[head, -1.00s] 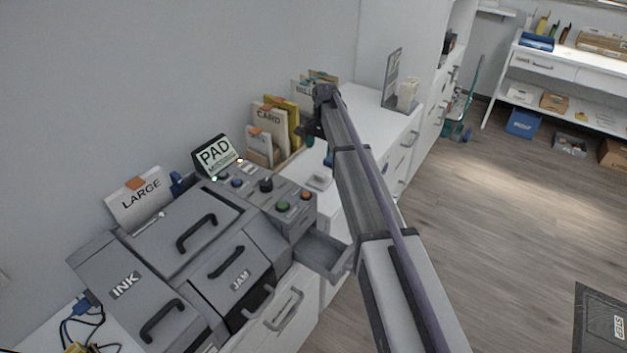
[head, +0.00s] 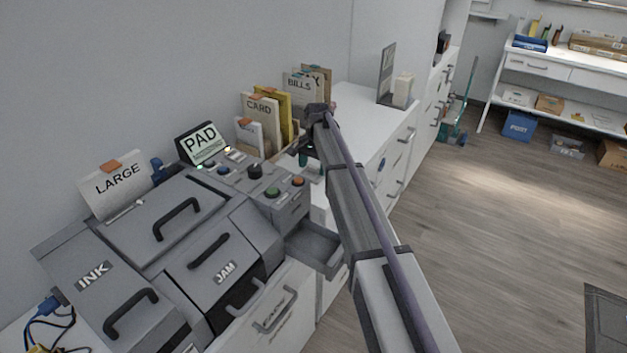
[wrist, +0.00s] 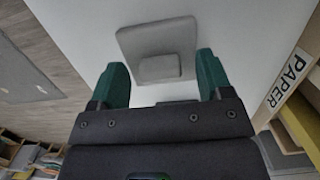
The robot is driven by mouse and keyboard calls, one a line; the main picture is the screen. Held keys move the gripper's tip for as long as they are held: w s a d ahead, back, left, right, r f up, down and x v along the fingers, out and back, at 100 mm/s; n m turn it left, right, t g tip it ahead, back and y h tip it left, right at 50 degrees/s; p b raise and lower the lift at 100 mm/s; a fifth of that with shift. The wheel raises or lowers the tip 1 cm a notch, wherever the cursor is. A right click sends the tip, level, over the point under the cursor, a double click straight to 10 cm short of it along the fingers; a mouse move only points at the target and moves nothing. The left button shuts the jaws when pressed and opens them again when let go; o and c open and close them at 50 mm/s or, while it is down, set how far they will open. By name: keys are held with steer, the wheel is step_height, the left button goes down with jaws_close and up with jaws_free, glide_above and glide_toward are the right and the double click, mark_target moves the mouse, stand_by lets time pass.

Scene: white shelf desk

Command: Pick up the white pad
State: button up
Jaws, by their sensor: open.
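The white pad (wrist: 158,38) lies on the white surface in the wrist view. It is a pale, rounded square plate with a smaller raised block (wrist: 160,68) on its near side. My gripper (wrist: 162,60) is open, with its green fingers on either side of the raised block. No finger clearly touches it. In the head view my gripper (head: 311,160) is low over the white desk, between the grey machine and the paper holders. The pad is hidden there behind my gripper and arm.
The grey machine (head: 188,228) with a PAD screen (head: 203,145) stands at left. Its open tray (head: 318,243) juts out near my arm. Upright folders (head: 265,118) stand behind my gripper. The white desktop (head: 365,120) beyond is mostly clear.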

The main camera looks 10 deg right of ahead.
steer(key=c, duration=1)
steer(key=shift+r, duration=0.15)
